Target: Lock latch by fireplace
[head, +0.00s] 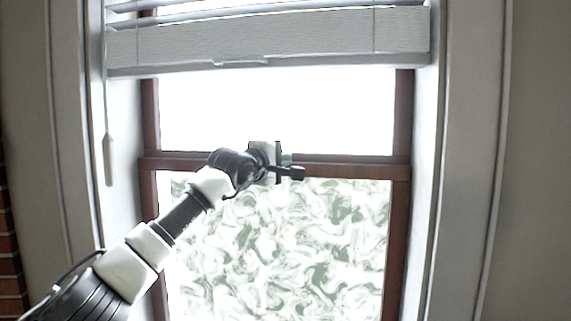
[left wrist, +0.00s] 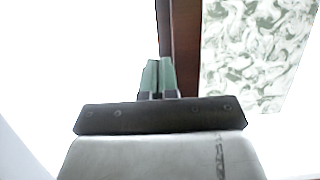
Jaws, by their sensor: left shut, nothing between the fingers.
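The window's reddish-brown middle rail (head: 350,170) runs across between the upper and lower panes. My left gripper (head: 288,159) is in front of the middle of this rail and covers part of it. A small dark piece (head: 297,173) sticks out to the right beside the gripper; I cannot tell whether it is the latch or part of my wrist. No latch shows clearly. In the left wrist view the two green fingertips (left wrist: 158,76) are together and empty, beside the brown rail (left wrist: 186,45). I cannot tell whether they touch it. My right gripper is not in view.
A white blind (head: 270,40) hangs above the upper pane, with its wand (head: 108,160) at the left. White window trim (head: 465,180) stands on both sides. The lower pane (head: 300,250) shows a green-and-white swirl pattern. Brick (head: 10,250) shows at the far left edge.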

